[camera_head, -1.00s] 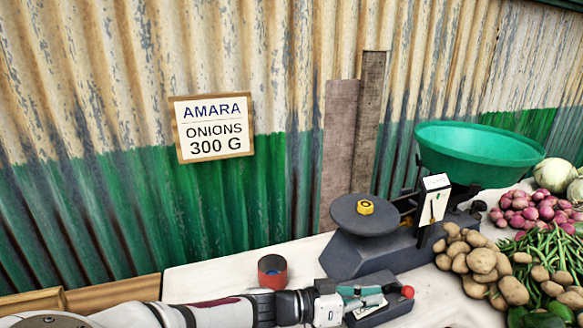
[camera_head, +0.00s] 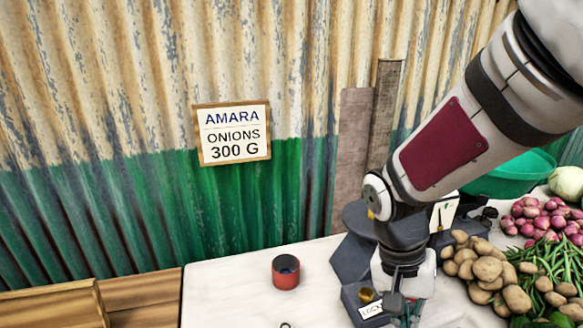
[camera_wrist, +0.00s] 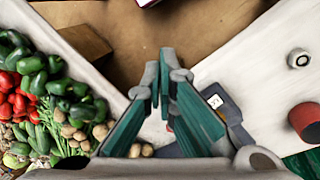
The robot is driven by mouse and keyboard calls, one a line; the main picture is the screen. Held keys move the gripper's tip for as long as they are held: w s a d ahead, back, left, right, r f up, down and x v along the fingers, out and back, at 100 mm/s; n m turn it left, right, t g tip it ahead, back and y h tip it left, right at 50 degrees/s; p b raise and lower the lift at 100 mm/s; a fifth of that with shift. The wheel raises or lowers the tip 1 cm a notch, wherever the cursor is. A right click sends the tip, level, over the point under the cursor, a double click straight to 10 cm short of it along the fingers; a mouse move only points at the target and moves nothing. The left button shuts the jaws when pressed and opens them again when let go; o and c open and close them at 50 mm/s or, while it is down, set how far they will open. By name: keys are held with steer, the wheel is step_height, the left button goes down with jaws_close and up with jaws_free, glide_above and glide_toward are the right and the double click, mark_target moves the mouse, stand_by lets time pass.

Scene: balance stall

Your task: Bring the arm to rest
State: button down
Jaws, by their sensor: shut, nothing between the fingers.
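My arm (camera_head: 445,150) reaches down from the upper right in the head view. My gripper (camera_head: 415,308) points downward at the bottom of that view, by the front of the balance scale, and is partly cut off by the frame edge. In the wrist view my gripper (camera_wrist: 166,75) shows its green-padded fingers close together with nothing held. The scale's green pan (camera_head: 510,176) and dark base (camera_head: 350,258) are partly hidden behind my arm. A labelled box (camera_head: 362,310) with a brass knob sits left of the gripper.
A red cup (camera_head: 286,280) stands left of the scale on the white cloth (camera_head: 225,290); it also shows in the wrist view (camera_wrist: 305,122). Potatoes (camera_head: 485,270), beans (camera_head: 540,258) and onions (camera_head: 540,215) lie to the right. The cloth's left part is mostly clear. A sign (camera_head: 232,150) hangs on the wall.

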steer(key=s+r+n+t+y+p, duration=0.1)
steer(key=s+r+n+t, duration=0.2)
steer(key=s+r, duration=0.2)
steer(key=s+r+n+t+y+p, duration=0.1)
steer(key=s+r, duration=0.4)
steer(key=r, duration=0.6)
steer(key=shift+d+r+n+t+p, duration=0.4)
steer(key=shift+n+t+p, duration=0.15)
steer(key=shift+n+t, duration=0.5)
steer(key=shift+s, duration=0.1)
